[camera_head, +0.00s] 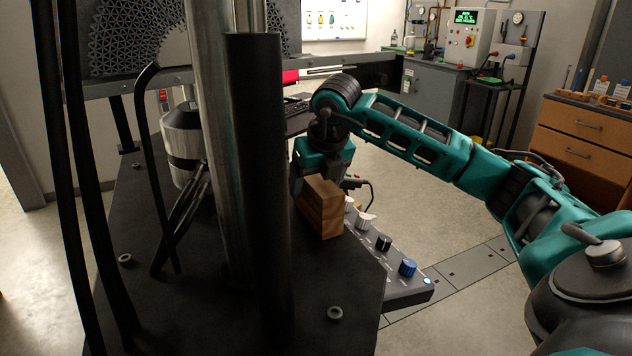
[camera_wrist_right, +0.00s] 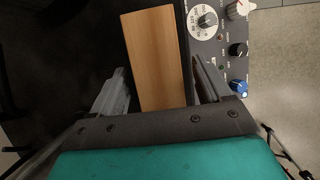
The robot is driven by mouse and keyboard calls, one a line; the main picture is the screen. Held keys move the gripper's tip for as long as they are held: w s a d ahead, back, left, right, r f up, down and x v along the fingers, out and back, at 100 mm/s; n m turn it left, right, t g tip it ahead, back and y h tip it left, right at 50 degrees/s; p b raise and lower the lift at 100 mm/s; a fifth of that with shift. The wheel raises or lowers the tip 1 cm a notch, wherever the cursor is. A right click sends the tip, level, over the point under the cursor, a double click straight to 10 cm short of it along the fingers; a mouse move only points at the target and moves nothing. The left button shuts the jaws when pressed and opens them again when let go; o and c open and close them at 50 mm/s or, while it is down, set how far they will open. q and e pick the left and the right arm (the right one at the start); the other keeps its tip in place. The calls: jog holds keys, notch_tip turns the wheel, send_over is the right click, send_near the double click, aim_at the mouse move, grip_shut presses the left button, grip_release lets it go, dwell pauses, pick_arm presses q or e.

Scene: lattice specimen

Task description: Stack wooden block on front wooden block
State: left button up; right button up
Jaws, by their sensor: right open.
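A wooden block (camera_head: 321,207) stands on the black machine base, beside the control panel. Its faces show lighter and darker bands, and I cannot tell whether it is one block or two stacked. In the right wrist view a wooden block (camera_wrist_right: 154,55) shows its long light face. My right gripper (camera_wrist_right: 160,84) is open, with one finger on each side of the block's near end. I cannot tell whether the fingers touch it. In the head view the right gripper (camera_head: 322,172) is just behind the block, its fingers hidden. My left gripper is not in view.
A control panel (camera_head: 384,262) with several knobs runs along the base's right edge, close to the block. A black column (camera_head: 262,180) and a steel cylinder (camera_head: 184,145) stand to the left. Bare black base (camera_head: 300,290) lies in front of the block.

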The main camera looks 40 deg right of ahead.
jog(key=p+v, duration=0.1)
jog(key=v, duration=1.1)
jog(key=shift+r, duration=0.1)
